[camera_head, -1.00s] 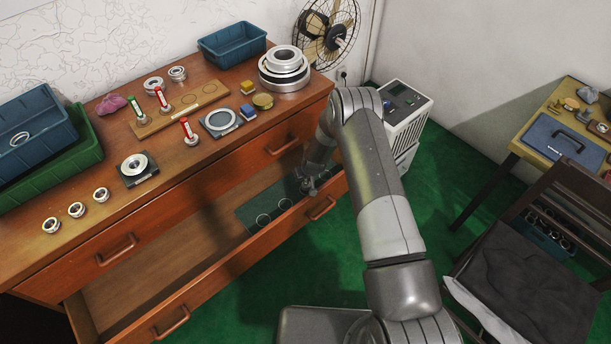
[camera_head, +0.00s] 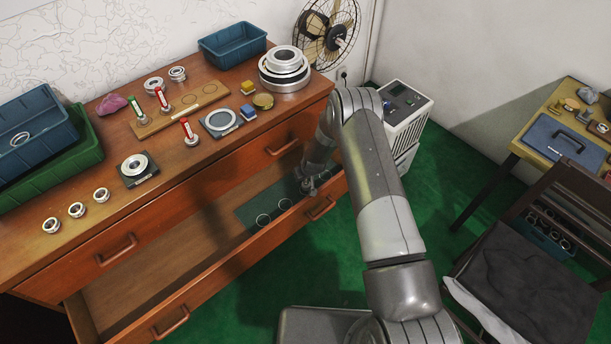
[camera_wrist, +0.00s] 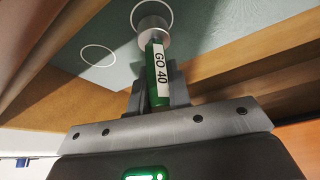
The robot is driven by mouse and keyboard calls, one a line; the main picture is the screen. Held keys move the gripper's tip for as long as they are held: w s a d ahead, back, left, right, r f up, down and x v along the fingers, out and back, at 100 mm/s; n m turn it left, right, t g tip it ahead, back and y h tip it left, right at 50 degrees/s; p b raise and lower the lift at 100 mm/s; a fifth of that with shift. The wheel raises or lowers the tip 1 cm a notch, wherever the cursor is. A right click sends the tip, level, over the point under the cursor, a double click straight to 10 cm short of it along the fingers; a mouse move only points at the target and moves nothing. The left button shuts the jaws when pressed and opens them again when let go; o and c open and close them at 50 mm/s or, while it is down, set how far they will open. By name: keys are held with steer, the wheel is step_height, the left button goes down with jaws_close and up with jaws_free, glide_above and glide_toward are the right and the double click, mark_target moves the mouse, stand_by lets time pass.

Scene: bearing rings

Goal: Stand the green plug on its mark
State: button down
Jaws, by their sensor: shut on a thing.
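The green plug (camera_wrist: 158,72), labelled GO 40, has a grey metal end (camera_wrist: 153,28). My gripper (camera_wrist: 157,96) is shut on its green handle in the wrist view. The metal end points at a white ring mark (camera_wrist: 133,20) on a grey-green mat (camera_wrist: 200,25), and the ring shows partly around it. I cannot tell whether the metal end touches the mat. In the head view my gripper (camera_head: 309,188) is low in the open drawer, at the right end of the mat (camera_head: 245,212), and hides the plug.
Two other white rings (camera_head: 263,220) (camera_head: 285,204) on the mat are empty. The drawer front (camera_head: 240,255) runs close to my gripper. On the dresser top stand another green-handled plug (camera_head: 136,109), red-handled plugs (camera_head: 188,132), a wooden board (camera_head: 180,109) and several bearing rings (camera_head: 77,210).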

steer(key=shift+s+d+f, duration=0.15)
steer(key=shift+s+d, duration=0.1)
steer(key=shift+w+a+r, duration=0.1)
steer(key=shift+a+r, duration=0.05)
steer(key=shift+r, duration=0.4)
steer(key=shift+w+a, duration=0.2)
steer(key=shift+w, duration=0.05)
stand_by(0.7)
steer(key=shift+f, duration=0.4)
steer(key=shift+r, duration=0.25)
steer(key=shift+r, duration=0.35)
steer(key=shift+r, duration=0.2)
steer(key=shift+f, duration=0.45)
stand_by(0.9)
